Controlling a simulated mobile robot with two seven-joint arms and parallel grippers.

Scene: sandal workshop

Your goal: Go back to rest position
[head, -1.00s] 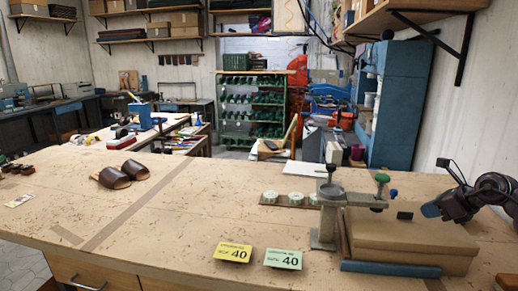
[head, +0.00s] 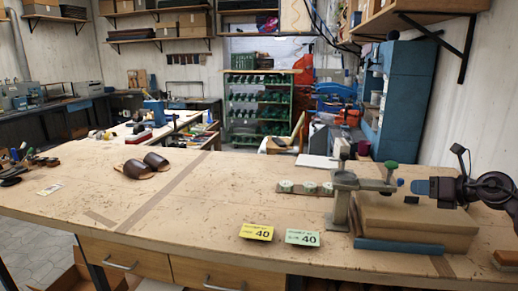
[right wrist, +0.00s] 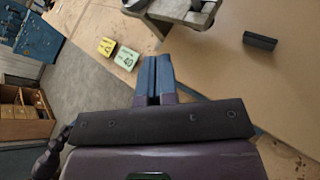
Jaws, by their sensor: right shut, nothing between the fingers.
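My right gripper (head: 421,187) comes in from the right edge of the head view, above the brown block of the press device. In the right wrist view its two blue fingers (right wrist: 154,80) are together with nothing between them. The press device (head: 345,190) with a green knob stands on the workbench (head: 200,210). My left gripper is not in view.
A yellow card (head: 257,232) and a green card (head: 302,237) marked 40 lie near the front edge. A pair of brown sandals (head: 142,166) lies at the left. White round pieces (head: 305,187) sit on a strip beside the press. The bench middle is clear.

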